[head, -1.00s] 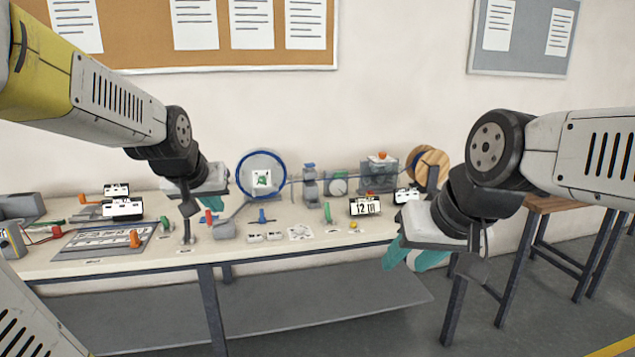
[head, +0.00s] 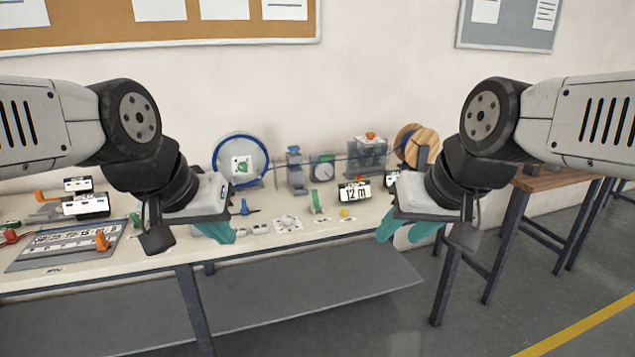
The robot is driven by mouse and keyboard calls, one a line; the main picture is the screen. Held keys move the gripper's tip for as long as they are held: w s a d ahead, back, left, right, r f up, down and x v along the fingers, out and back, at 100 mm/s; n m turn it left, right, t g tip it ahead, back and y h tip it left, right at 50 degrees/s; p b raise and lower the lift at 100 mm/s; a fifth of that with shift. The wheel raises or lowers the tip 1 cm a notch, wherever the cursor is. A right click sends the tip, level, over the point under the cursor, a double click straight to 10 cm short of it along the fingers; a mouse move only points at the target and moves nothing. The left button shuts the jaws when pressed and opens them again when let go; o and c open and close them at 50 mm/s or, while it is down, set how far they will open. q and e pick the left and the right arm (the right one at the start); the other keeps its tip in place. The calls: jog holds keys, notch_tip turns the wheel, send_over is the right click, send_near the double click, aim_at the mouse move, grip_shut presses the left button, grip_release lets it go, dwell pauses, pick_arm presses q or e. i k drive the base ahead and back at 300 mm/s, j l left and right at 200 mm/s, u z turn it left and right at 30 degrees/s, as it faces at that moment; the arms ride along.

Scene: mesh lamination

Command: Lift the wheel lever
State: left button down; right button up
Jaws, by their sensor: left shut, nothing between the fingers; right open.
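A large wheel with a blue rim (head: 240,162) and a white centre card stands upright at the back of the bench. A small blue lever (head: 244,208) and a green lever (head: 317,203) are in front of the machine row; I cannot tell which lever is the wheel lever. My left gripper (head: 216,232) has teal fingers, shut and empty, at the bench's front edge. It and my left wrist hide the bench area left of and below the wheel. My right gripper (head: 408,231) is open and empty, in front of the bench's right end.
An orange lever (head: 102,241) is on a grey panel (head: 60,250) at the left, near a red lever (head: 11,236). A counter (head: 355,193), a yellow button (head: 345,212) and a wooden spool (head: 415,146) are to the right. A wooden table (head: 545,180) stands beyond.

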aim_at(316, 201)
jog(key=i+j+z, duration=0.45)
jog(key=i+j, duration=0.55)
jog(key=i+j+u, duration=0.25)
jog(key=i, duration=0.1)
